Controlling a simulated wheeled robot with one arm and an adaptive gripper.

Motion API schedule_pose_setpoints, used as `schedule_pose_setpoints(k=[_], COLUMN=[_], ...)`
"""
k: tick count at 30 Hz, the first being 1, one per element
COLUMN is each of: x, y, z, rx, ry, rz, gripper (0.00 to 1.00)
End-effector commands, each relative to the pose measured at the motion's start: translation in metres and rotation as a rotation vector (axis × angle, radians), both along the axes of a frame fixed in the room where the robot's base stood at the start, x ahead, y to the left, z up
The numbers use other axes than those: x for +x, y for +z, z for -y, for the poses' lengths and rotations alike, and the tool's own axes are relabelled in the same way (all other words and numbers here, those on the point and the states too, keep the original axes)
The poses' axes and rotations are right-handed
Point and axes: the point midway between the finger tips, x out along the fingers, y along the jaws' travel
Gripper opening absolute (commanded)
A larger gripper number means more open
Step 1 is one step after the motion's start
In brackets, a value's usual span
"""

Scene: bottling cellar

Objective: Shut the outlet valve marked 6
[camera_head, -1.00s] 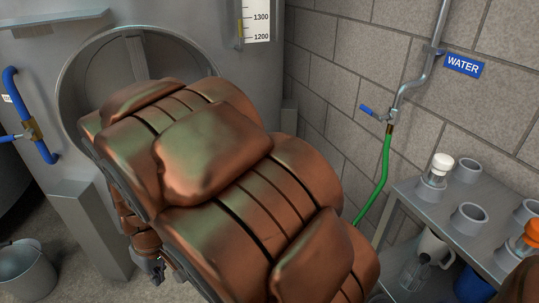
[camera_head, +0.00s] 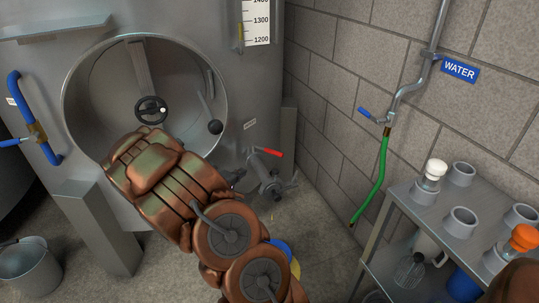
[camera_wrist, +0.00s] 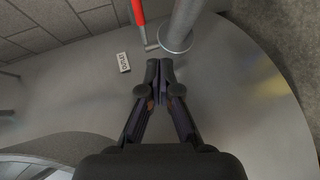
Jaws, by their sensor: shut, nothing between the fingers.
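A valve with a red lever (camera_head: 268,153) sits low on the steel tank, right of its round opening. Its grey metal body (camera_head: 270,182) shows below the lever. In the wrist view the red lever (camera_wrist: 138,12) is at the top edge, beside a grey pipe with a round flange (camera_wrist: 178,38). A small white plate (camera_head: 250,124) is on the tank above the valve; it also shows in the wrist view (camera_wrist: 123,62), its text not clearly readable. My gripper (camera_wrist: 159,66) is shut and empty, its fingertips just below the flange in the picture, apart from the lever.
The tank's round opening (camera_head: 145,100) has a dark handwheel (camera_head: 151,109). A wall tap with a blue lever (camera_head: 368,113) feeds a green hose (camera_head: 371,185). A shelf rack (camera_head: 433,217) stands right, a bucket (camera_head: 27,270) at left. Tank legs flank the valve.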

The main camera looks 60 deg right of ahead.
Motion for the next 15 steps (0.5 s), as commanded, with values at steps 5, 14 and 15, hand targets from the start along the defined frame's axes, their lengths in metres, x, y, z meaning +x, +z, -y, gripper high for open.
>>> schedule_pose_setpoints(k=[5,14,15], x=[-0.022,-0.026,-0.026], y=[0.008,0.011,0.011], z=[0.019,0.022,0.022], rx=[-0.115,-0.14,-0.14], ry=[-0.048,-0.057,-0.057], rz=[-0.086,-0.102,-0.102], gripper=[0.0,0.0,0.0])
